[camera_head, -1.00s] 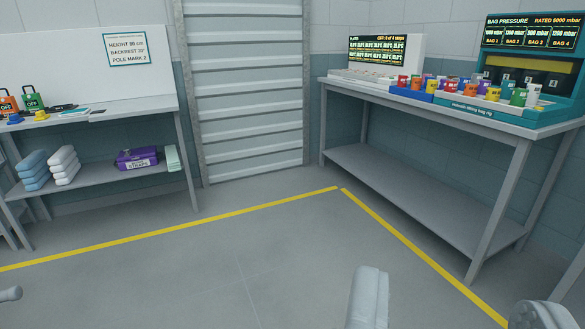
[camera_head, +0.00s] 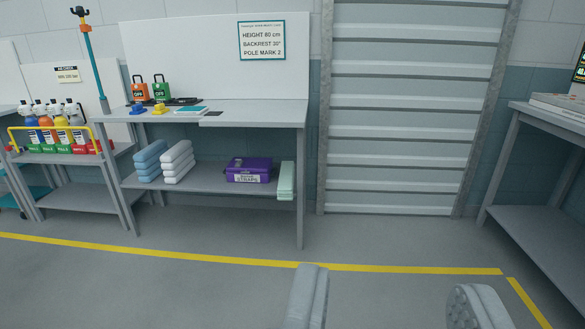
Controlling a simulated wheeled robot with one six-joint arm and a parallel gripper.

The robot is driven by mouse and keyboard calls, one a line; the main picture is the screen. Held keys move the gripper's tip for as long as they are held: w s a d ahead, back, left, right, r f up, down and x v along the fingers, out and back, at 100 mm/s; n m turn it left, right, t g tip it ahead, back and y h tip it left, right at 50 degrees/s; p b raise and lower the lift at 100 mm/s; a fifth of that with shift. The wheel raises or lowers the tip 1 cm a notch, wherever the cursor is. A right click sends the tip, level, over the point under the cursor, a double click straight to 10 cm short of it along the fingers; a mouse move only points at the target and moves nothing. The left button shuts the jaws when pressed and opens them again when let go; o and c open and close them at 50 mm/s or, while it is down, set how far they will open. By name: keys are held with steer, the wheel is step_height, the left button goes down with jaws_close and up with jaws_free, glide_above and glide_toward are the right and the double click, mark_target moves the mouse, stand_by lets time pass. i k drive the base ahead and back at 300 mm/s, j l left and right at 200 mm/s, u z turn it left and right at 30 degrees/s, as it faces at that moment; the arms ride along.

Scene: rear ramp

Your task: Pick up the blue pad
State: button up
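A stack of light blue pads (camera_head: 150,161) lies on the left part of the lower shelf of the grey bench (camera_head: 255,114), in the middle distance. It stands just left of a similar white-grey stack (camera_head: 178,162). Nothing is seen held.
A purple straps box (camera_head: 249,169) and a pale green stack (camera_head: 286,180) share the lower shelf. A cart with bottles (camera_head: 62,132) stands left, beside a pole (camera_head: 90,55). Another bench (camera_head: 548,116) stands right. The floor (camera_head: 150,285) up to the yellow line (camera_head: 250,261) is clear.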

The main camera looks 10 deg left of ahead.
mark_target(137, 108)
steer(key=i+u, duration=0.35)
steer(key=i, duration=0.5)
steer(key=i+l+u, duration=0.15)
steer(key=i+u, duration=0.15)
steer(key=i, duration=0.55)
steer(key=i+j+u, duration=0.2)
steer(key=i+u, duration=0.2)
steer(key=i, duration=0.35)
steer(key=i+u, duration=0.4)
steer(key=i, duration=0.35)
steer(key=i+j+z, duration=0.3)
steer(key=i, duration=0.3)
steer(key=i+j+z, duration=0.25)
steer(key=i+j, duration=0.25)
steer(key=j, duration=0.15)
